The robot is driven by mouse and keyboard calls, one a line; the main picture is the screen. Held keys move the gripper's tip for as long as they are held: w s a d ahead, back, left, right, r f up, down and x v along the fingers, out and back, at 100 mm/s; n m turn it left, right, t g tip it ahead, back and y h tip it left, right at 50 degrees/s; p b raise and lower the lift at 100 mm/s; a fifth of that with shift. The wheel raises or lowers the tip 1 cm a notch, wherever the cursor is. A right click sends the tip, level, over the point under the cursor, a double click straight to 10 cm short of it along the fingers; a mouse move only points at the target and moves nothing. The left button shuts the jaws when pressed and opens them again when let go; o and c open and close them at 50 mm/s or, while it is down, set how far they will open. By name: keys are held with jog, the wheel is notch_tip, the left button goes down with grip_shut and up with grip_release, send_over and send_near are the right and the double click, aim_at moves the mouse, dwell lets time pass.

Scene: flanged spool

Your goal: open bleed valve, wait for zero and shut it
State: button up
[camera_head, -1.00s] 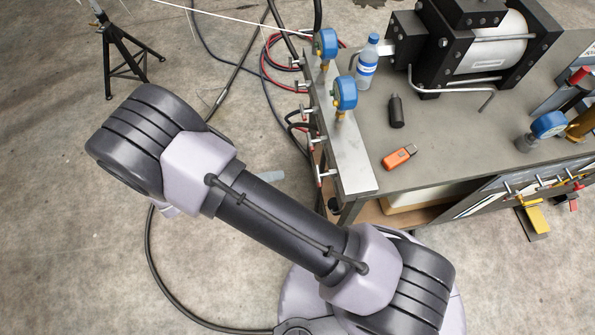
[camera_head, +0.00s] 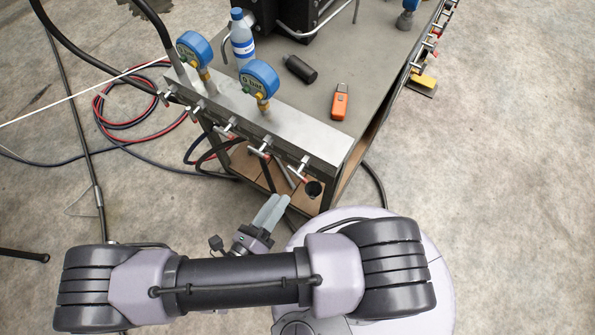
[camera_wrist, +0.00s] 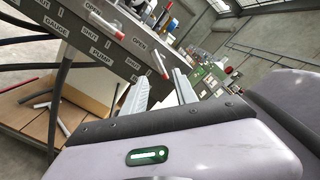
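A metal manifold block (camera_head: 300,135) runs along the bench edge. Several T-handle valves stick out of its front, including the end one (camera_head: 298,168) and its neighbour (camera_head: 260,150). In the wrist view the manifold front (camera_wrist: 80,30) carries labels such as OPEN, SHUT, PUMP and GAUGE; I cannot read a bleed label. A red-tipped handle (camera_wrist: 160,62) shows just beyond my fingers there. Two blue gauges, left (camera_head: 195,48) and right (camera_head: 260,78), stand on the manifold; their digits are too small to trust. My gripper (camera_head: 272,208) is open and empty, below and in front of the handles, touching none.
A water bottle (camera_head: 242,38), a dark cylinder (camera_head: 300,69) and an orange device (camera_head: 340,102) are on the bench top (camera_head: 370,70). Red and black hoses (camera_head: 120,125) lie on the floor at left. The floor at right is clear.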

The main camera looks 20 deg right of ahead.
aim_at(298, 171)
jog(key=b+x, duration=0.1)
jog(key=x, duration=0.9)
jog(key=shift+w+d, duration=0.15)
jog(key=shift+d, duration=0.05)
